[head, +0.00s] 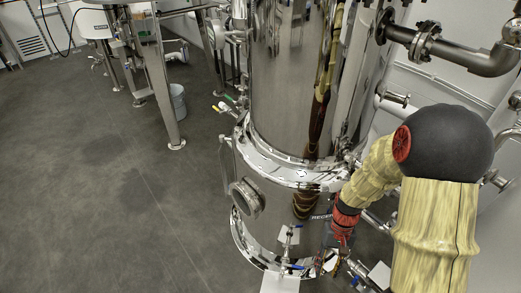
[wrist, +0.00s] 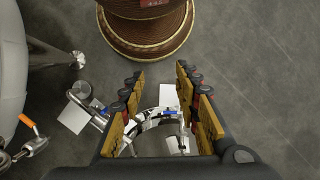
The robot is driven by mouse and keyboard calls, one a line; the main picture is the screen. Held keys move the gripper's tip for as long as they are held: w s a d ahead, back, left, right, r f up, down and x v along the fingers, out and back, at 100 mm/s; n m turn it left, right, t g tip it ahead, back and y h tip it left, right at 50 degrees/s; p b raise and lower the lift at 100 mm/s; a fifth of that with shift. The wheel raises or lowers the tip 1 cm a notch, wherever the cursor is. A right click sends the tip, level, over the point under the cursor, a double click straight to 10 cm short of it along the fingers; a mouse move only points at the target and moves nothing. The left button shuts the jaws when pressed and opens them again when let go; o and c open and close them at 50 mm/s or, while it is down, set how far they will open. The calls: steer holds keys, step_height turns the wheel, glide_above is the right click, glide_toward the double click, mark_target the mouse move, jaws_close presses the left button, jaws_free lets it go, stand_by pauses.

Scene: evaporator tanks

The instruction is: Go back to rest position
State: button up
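My gripper (wrist: 160,80) is open in the wrist view, with a wide gap between its two yellow-padded fingers. No object is held between them. Steel pipework with a blue-handled valve (wrist: 170,112) shows through the gap, below the fingers. In the head view my arm reaches down at the right, bent at the elbow. Its end is low beside the large polished steel tank (head: 285,90), close to the small valves at the tank's foot. The fingers are small and partly lost among the pipework there. I cannot tell if they touch anything.
A wide flanged pipe (head: 460,52) runs at the upper right, near my arm. A blue-handled valve (head: 290,267) stands low in front of the tank. An orange-handled valve (wrist: 28,122) is at the wrist view's left. The grey floor (head: 90,190) at left is clear. A bucket (head: 178,101) stands behind.

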steer(key=s+a+r+t, duration=0.1)
steer(key=s+r+t, duration=0.1)
steer(key=r, duration=1)
steer(key=s+r+n+t+h+p, duration=0.1)
steer(key=r+t, duration=0.3)
steer(key=r, duration=0.8)
steer(key=s+a+r+t+p, duration=0.1)
steer(key=s+r+t, duration=0.2)
steer(key=r, duration=0.9)
steer(key=shift+a+n+t+h, duration=0.3)
steer(key=shift+t, duration=0.1)
steer(key=shift+s, duration=0.1)
